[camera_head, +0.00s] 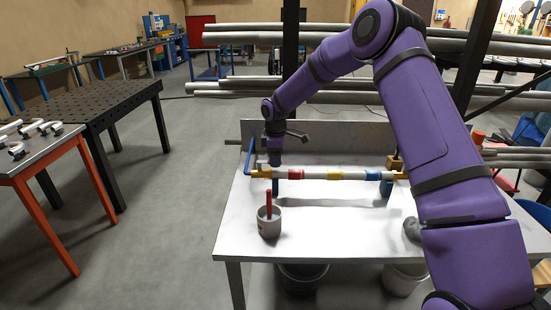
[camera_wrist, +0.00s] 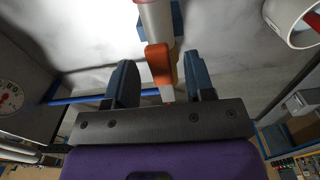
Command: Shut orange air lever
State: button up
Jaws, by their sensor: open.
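A horizontal pipe (camera_head: 312,174) with yellow and red bands runs above the white table (camera_head: 330,225). A blue pipe (camera_head: 249,160) rises at its left end. My gripper (camera_head: 275,158) is over the left end of the pipe, pointing down. In the wrist view an orange lever (camera_wrist: 160,64) lies along the pale pipe (camera_wrist: 156,20). The two dark blue fingers of my open gripper stand on either side of it, apart. I cannot tell whether either finger touches the lever. In the head view the lever cannot be made out clearly near my gripper.
A low back panel (camera_head: 340,135) stands behind the pipe. The front middle of the table is clear.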

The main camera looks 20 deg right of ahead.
grip_shut()
jog(key=shift+s, duration=0.1)
dwell(0.3)
jog(key=m, duration=0.1)
jog(key=s+a+m, duration=0.1)
jog(key=m, duration=0.1)
jog(key=shift+s+m, duration=0.25)
jog(key=shift+m, duration=0.05)
jog(key=s+a+m, duration=0.2)
jog(key=a+m, duration=0.4)
jog(key=m, duration=0.8)
jog(key=shift+a, duration=0.15)
jog(key=shift+m, duration=0.3)
